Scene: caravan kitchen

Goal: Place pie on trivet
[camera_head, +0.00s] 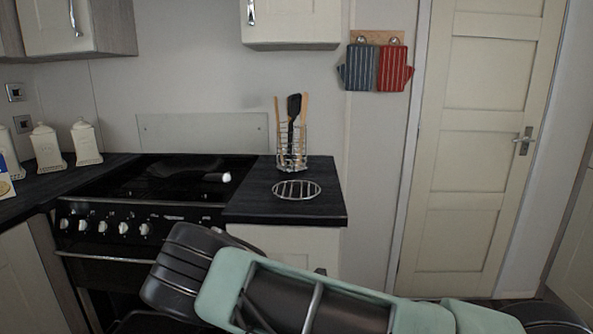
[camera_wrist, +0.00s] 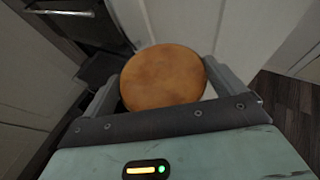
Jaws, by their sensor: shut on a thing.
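The pie (camera_wrist: 163,76) is round and golden brown. It shows in the wrist view between the two fingers of my gripper (camera_wrist: 165,90), which is shut on it. In the head view my arm crosses the lower part of the picture, and the pie cannot be made out there. The trivet (camera_head: 297,190) is an oval metal rack. It lies flat and empty on the dark counter (camera_head: 258,211) to the right of the stove. My arm is in front of and below that counter's level in the picture.
A wire utensil holder (camera_head: 291,152) stands just behind the trivet. The black stove (camera_head: 160,180) with a pan (camera_head: 187,167) is to the left. Cupboard fronts show close around the pie in the wrist view. A closed door (camera_head: 480,160) is on the right.

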